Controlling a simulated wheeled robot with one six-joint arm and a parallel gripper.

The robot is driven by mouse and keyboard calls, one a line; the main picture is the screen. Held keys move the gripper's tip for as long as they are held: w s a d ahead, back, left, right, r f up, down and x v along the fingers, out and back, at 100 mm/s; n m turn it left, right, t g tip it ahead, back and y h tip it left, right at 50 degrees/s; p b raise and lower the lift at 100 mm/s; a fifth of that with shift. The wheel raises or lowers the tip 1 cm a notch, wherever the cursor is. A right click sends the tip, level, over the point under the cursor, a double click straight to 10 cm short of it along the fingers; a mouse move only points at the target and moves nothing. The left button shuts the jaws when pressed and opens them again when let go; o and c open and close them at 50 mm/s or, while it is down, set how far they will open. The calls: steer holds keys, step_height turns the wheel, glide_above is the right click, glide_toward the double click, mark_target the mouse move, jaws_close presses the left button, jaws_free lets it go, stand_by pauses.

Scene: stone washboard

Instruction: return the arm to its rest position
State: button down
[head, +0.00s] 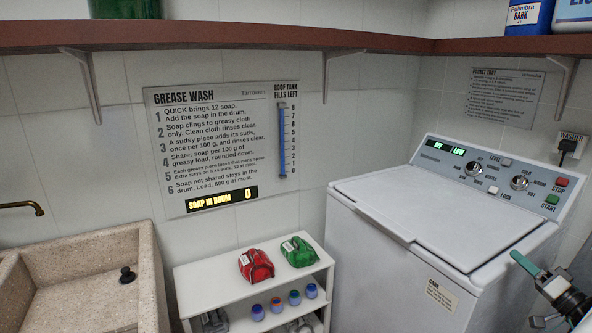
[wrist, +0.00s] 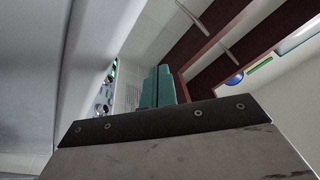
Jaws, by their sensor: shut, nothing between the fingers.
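My gripper (head: 522,262) is at the right edge of the head view, in front of the washer's right side. Its teal fingers are closed together with nothing between them. The wrist view shows the same shut fingers (wrist: 157,87) pointing up past the side of the washer. The white top-loading washer (head: 395,260) stands at the right with its lid closed. Its control panel (head: 500,172) has a lit display, two knobs and red and green buttons. My gripper appears apart from the washer, though the exact gap cannot be told.
A white shelf unit (head: 240,287) holds a red bag (head: 256,265), a green bag (head: 298,251) and several small jars. A stone sink (head: 150,270) is at the left. A brown wall shelf (head: 250,37) runs overhead. A wall sign (head: 220,135) has a lit soap counter reading 0.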

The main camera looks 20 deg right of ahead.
steer(key=w+a+r+n+g+y, duration=0.25)
steer(key=w+a+r+y, duration=0.2)
steer(key=a, duration=0.35)
steer(key=w+a+r+n+g+y, duration=0.25)
steer(key=a+g+y, duration=0.2)
steer(key=a, duration=0.35)
steer(key=s+a+r+n+g+y, duration=0.15)
steer(key=a+g, duration=0.25)
steer(key=a, duration=0.4)
steer(key=a+r+g+y, duration=0.1)
steer(key=a+r+g, duration=0.25)
steer(key=a, duration=0.45)
steer(key=s+a+n+g+h, duration=0.2)
steer(key=s+a+g+h, duration=0.4)
steer(key=s+a, duration=0.4)
steer(key=s+r+m+t+h, duration=0.1)
steer(key=s+r+h, duration=0.1)
steer(key=s+h, duration=0.4)
steer(key=shift+s+a+h, duration=0.35)
steer(key=shift+s+h, duration=0.05)
steer(key=shift+h, duration=0.25)
